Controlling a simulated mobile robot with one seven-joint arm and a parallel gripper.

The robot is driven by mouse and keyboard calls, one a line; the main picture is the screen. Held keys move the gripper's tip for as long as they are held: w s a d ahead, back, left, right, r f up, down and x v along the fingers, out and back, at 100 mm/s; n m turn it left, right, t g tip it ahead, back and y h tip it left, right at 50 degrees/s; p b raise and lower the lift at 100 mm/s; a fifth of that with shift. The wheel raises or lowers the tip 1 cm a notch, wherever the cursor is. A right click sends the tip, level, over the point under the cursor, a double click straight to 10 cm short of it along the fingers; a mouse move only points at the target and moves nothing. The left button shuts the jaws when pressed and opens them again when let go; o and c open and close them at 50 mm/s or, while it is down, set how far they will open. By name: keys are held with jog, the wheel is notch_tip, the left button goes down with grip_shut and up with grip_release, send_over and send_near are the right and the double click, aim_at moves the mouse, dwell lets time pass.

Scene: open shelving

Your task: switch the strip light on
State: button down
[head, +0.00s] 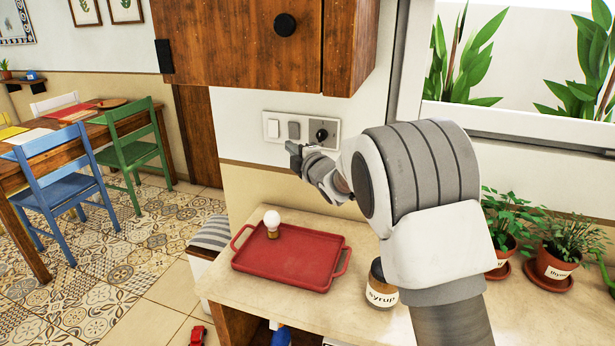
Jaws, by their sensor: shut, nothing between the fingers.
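A switch panel (301,130) is on the wall below the wooden cabinet. It holds a white rocker switch (273,128), a grey rocker switch (294,130) and a round black knob (322,134). My gripper (292,149) is shut and empty, its tips just below the grey switch in the picture. I cannot tell whether it touches the panel. No strip light can be made out, and the switch positions are too small to read.
A syrup jar (381,287) and potted herbs (553,262) stand to the right. The wooden cabinet (240,38) hangs above the panel, and a window is at the right.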

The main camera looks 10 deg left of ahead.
jog(key=v, duration=1)
jog(key=shift+s+f+b, duration=0.2)
jog(key=shift+f+b, duration=0.25)
jog(key=shift+f, duration=0.3)
jog(key=s+d+r+m+g+h+p, duration=0.1)
jog(key=s+d+r+m+h+p, duration=0.1)
jog(key=s+d+r+m+h, duration=0.25)
jog(key=s+d+r+m+h+p, duration=0.1)
jog(key=s+d+m, duration=0.2)
jog(key=d+m, duration=0.35)
jog(key=s+d+r+m+g+h+p, duration=0.1)
jog(key=s+d+r+m+h+p, duration=0.15)
jog(key=d, duration=0.55)
jog(key=s+d+m+g+p, duration=0.1)
jog(key=s+d+m+g, duration=0.1)
jog(key=s, duration=0.7)
jog(key=s+d+m+g+h+p, duration=0.1)
jog(key=s+d+m+g, duration=0.1)
jog(key=s+m, duration=0.3)
jog(key=s+d+m+g+h+p, duration=0.1)
jog(key=s+d+m+g, duration=0.1)
jog(key=s, duration=1.1)
jog(key=shift+d+f+m, duration=0.45)
jog(key=shift+d+m, duration=0.05)
jog(key=shift+m, duration=0.65)
